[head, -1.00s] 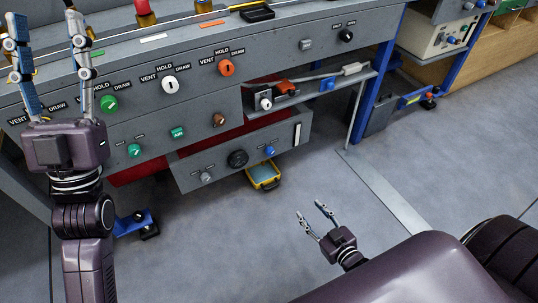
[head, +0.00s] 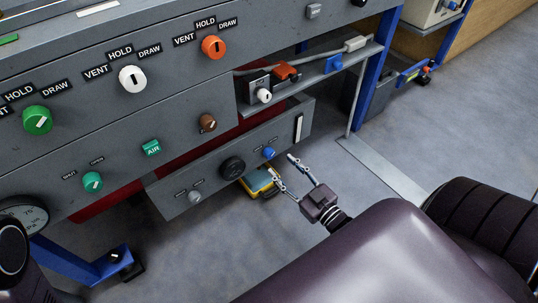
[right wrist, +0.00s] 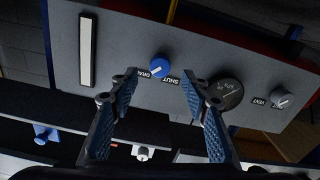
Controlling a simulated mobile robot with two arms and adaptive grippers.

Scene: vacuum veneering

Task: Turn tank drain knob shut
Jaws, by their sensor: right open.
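The blue drain knob (head: 269,153) sits on the low grey front panel (head: 220,186) under the bench. In the right wrist view the knob (right wrist: 159,66) lies between DRAIN and SHUT labels, with a pale pointer mark whose setting is too small to tell. My right gripper (head: 284,168) is open and empty, just in front of the panel and to the right of the knob in the head view. In the right wrist view its fingertips (right wrist: 159,79) are spread to either side below the knob, apart from it. My left gripper is out of view.
A black gauge (head: 232,167) and a grey VENT knob (head: 195,197) share the low panel, with a white vertical strip (head: 299,128) at its right end. A yellow tray (head: 258,181) lies below. A shelf with a white knob (head: 264,96) is above.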

